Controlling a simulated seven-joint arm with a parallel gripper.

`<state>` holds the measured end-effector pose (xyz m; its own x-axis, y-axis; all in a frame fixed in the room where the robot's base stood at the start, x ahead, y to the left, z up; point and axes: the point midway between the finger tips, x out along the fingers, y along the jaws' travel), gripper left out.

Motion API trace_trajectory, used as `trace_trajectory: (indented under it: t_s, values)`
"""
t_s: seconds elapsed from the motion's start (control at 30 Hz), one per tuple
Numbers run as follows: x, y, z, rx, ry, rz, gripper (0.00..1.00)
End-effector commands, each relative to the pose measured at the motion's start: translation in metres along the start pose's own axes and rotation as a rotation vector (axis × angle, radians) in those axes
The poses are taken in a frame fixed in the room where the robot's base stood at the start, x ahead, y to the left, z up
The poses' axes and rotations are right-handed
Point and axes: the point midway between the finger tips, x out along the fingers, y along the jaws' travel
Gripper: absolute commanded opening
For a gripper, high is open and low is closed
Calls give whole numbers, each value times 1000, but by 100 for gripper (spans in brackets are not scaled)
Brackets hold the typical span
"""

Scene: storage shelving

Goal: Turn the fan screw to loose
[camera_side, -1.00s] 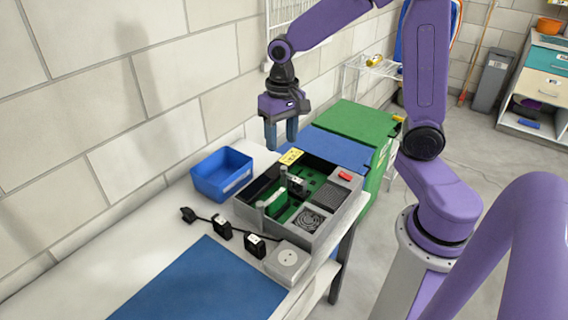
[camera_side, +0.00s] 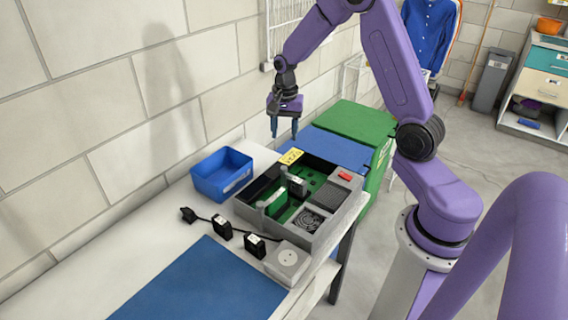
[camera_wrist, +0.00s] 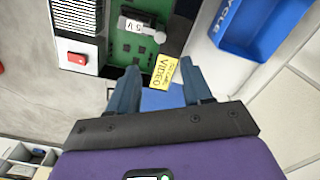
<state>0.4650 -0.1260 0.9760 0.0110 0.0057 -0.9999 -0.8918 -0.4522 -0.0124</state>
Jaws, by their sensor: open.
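A grey open case (camera_side: 335,224) with a green circuit board (camera_side: 310,184) inside stands on the bench. Its round fan (camera_side: 309,221) sits in the front right part of the case; the fan screw is too small to make out. My gripper (camera_side: 284,136) is open and empty, pointing down above and behind the case, near the yellow label (camera_side: 291,156). In the wrist view my gripper (camera_wrist: 158,82) shows its two fingers apart, with the yellow label (camera_wrist: 163,72) beyond them. The fan is not in the wrist view.
A blue bin (camera_side: 221,174) stands left of the case. Black plugs on a cord (camera_side: 223,228) and a white socket (camera_side: 287,262) lie in front. A blue mat (camera_side: 200,285) covers the near bench. A red switch (camera_side: 345,176) is on the case.

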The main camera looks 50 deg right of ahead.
Motion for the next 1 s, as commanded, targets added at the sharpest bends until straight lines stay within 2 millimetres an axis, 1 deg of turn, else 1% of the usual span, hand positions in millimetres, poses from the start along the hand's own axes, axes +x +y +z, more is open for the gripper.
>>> trace_trajectory:
  t_s: [0.03, 0.2, 0.4, 0.53, 0.73, 1.0]
  values:
    - [11, 1, 1, 0, -3, 5, 50]
    - [43, 1, 1, -1, -3, 4, 50]
    - [78, 1, 1, -2, -3, 4, 50]
    - [98, 1, 1, -1, -2, 2, 50]
    - [116, 0, 0, -1, -1, 1, 50]
    - [122, 0, 0, -1, 1, -1, 50]
